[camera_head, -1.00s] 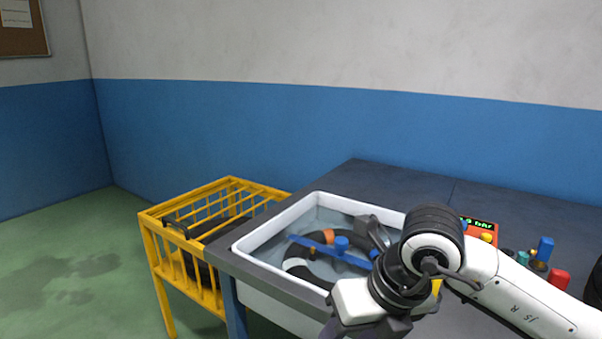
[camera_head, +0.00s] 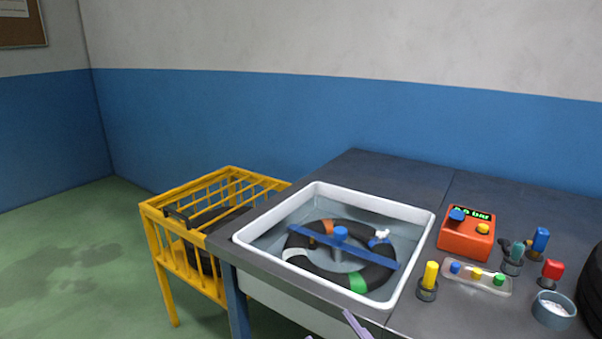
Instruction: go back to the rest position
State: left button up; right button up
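Neither gripper shows clearly in the head view. A thin pale purple piece (camera_head: 356,325) at the bottom edge may be part of my arm or gripper, but I cannot tell. A dark ring-shaped tube (camera_head: 310,272) with orange, green and white bands lies in the white sink (camera_head: 420,240). A blue bar (camera_head: 375,255) with a round blue knob (camera_head: 340,233) lies across the tube. A small white piece (camera_head: 382,234) sits on the tube's far right side.
A yellow cage (camera_head: 165,262) holding a dark object stands left of the grey workbench (camera_head: 400,180). An orange gauge box (camera_head: 465,240), a tray of coloured pegs (camera_head: 465,275), several coloured-top holders, a grey cup (camera_head: 553,310) and a dark tyre are at the right.

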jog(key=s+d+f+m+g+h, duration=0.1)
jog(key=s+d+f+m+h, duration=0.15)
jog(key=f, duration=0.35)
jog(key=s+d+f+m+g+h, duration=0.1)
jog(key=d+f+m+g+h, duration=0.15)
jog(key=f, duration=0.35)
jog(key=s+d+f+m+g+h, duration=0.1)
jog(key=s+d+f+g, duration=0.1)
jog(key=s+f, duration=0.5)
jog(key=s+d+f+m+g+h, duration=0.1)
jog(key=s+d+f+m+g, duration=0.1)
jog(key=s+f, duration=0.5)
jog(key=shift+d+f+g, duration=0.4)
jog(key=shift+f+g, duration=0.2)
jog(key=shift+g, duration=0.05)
